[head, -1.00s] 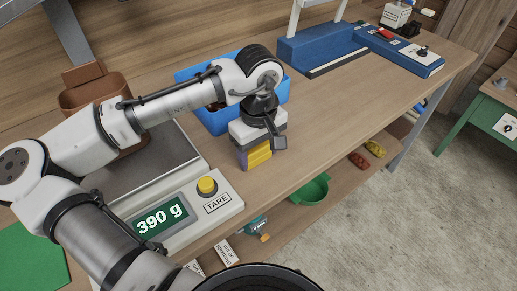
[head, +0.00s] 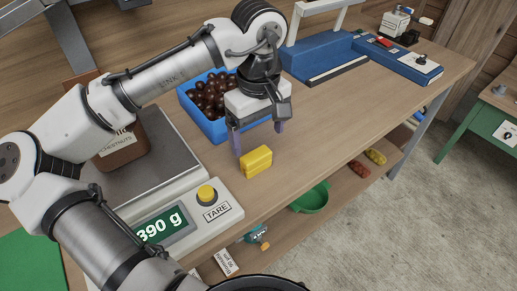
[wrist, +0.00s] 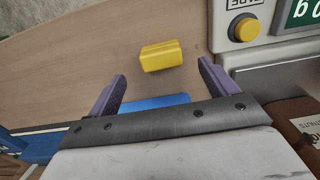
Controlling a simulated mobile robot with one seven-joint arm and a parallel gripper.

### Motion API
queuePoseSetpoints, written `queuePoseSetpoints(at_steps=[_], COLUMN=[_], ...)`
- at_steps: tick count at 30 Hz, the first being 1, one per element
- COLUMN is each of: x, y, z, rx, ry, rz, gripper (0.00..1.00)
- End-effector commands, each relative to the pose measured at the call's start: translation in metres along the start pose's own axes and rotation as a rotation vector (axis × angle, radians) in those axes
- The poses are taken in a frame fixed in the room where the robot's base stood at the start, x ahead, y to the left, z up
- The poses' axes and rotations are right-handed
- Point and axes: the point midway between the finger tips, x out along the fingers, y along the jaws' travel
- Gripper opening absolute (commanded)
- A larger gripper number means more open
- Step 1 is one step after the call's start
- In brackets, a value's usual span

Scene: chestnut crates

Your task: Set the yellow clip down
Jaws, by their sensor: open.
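The yellow clip (head: 256,161) rests on the wooden bench top, near its front edge and to the right of the scale. It also shows in the wrist view (wrist: 161,56), beyond the fingertips and between their lines. My gripper (head: 258,141) is open and empty, raised above and just behind the clip, with a gap between the fingers and the clip. Both purple-grey fingers show apart in the wrist view (wrist: 160,80).
A blue crate (head: 213,131) of chestnuts stands behind my gripper. A scale (head: 222,206) reading 390 g bears a brown crate (head: 130,150). A blue machine (head: 325,58) stands farther back. A green bowl (head: 312,198) sits on the lower shelf. Bench right of the clip is clear.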

Motion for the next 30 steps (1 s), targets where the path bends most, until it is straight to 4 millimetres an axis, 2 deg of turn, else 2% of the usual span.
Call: queuePoseSetpoints(at_steps=[3,9,30], x=[-0.020,-0.037,-0.038], y=[0.001,0.000,0.000], z=[0.000,0.000,0.000], rx=[0.001,0.000,0.000], ry=[0.001,0.000,0.000], rz=[0.002,0.000,0.000], gripper=[0.85,0.85,0.85])
